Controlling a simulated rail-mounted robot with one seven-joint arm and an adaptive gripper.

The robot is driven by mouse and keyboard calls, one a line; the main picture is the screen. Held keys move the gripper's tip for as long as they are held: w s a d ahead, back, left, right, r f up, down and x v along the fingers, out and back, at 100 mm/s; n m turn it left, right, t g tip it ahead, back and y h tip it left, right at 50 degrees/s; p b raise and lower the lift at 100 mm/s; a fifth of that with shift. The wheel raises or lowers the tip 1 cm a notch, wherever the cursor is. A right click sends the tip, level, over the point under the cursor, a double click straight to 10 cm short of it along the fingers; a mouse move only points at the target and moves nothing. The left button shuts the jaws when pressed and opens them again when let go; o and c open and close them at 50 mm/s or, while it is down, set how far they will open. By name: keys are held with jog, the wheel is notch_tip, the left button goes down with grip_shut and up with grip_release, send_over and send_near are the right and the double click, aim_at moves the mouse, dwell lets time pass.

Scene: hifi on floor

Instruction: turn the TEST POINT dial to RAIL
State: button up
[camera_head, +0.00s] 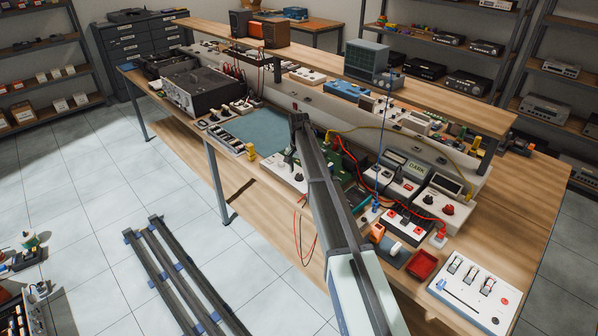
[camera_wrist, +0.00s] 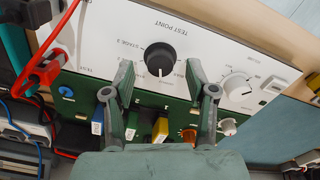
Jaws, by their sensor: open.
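The TEST POINT dial (camera_wrist: 160,57) is a round black knob on a white panel (camera_wrist: 95,22), whose lettering is upside down in the wrist view. Its white mark points toward the bottom of the picture. Lettering on the right is partly covered by a finger, and I cannot read RAIL clearly. My gripper (camera_wrist: 160,68) is open, with one finger on each side of the knob and a gap visible on both sides. In the head view the panel (camera_head: 283,172) lies under my arm's end, which hides much of it.
A smaller white knob (camera_wrist: 238,85) sits right of the dial. Red plugs (camera_wrist: 47,72) and cables are at left. Coloured parts, including a yellow one (camera_wrist: 160,129), stand below on the green board. A blue-green mat (camera_head: 255,130) lies left of the panel.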

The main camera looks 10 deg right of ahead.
jog(key=shift+f, duration=1.05)
grip_shut()
jog(key=shift+f+n, duration=0.1)
jog(key=shift+n, duration=0.2)
jog(key=n+b, duration=0.2)
jog(key=n, duration=0.1)
jog(key=n+b, duration=0.2)
jog(key=n, duration=0.2)
jog(key=shift+d, duration=0.1)
jog(key=n+b, duration=0.2)
jog(key=n, duration=0.2)
jog(key=shift+n, duration=0.3)
jog(key=shift+n+b, duration=0.4)
jog(key=shift+n, duration=1.5)
